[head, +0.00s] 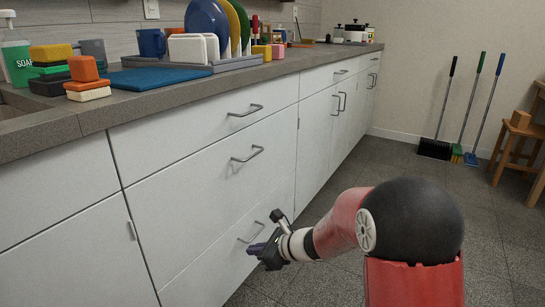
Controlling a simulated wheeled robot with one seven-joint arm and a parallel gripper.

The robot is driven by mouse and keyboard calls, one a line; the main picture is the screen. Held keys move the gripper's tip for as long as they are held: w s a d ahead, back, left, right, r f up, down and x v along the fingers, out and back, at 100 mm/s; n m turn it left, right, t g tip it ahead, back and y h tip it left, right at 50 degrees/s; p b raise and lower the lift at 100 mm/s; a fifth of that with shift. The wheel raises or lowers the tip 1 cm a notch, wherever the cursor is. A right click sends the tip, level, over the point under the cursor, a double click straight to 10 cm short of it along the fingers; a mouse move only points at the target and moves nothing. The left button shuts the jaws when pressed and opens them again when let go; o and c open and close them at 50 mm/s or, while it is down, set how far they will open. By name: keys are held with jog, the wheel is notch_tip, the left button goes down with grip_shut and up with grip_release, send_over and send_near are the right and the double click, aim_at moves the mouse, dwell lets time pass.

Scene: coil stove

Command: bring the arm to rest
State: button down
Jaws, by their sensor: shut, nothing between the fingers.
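My gripper (262,251) is at the end of my red, white and black arm in the lower middle of the head view. It is dark and small in the picture, and its fingers are shut with nothing between them. It is in front of the lower white drawers (215,215), close in the picture to the lowest drawer handle (250,232). I cannot tell whether it touches the drawer front. The arm is bent, with the black joint at the lower right.
The grey counter (190,102) runs along the left, holding a soap bottle (16,52), sponges, a blue mat (152,78) and a dish rack with plates (210,25). Brooms (445,105) lean on the back wall. A wooden stool (518,150) stands at right. Grey floor between is clear.

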jog(key=s+d+r+n+g+h+p, duration=0.1)
jog(key=s+d+r+n, duration=0.2)
jog(key=s+r+n, duration=0.3)
jog(key=s+d+r+n+g+h+p, duration=0.1)
jog(key=s+d+r+n+p, duration=0.15)
jog(key=s+r+n, duration=0.35)
jog(key=s+d+r+n+t+h+p, duration=0.1)
jog(key=s+d+r+n+h, duration=0.2)
jog(key=s+d, duration=0.5)
jog(key=s+d+r+n+t+h+p, duration=0.1)
jog(key=s+d+r+n+h, duration=0.3)
jog(key=s+d+n, duration=0.3)
jog(key=shift+s+d+h, duration=0.6)
jog(key=shift+s+h, duration=0.05)
jog(key=shift+h, duration=0.05)
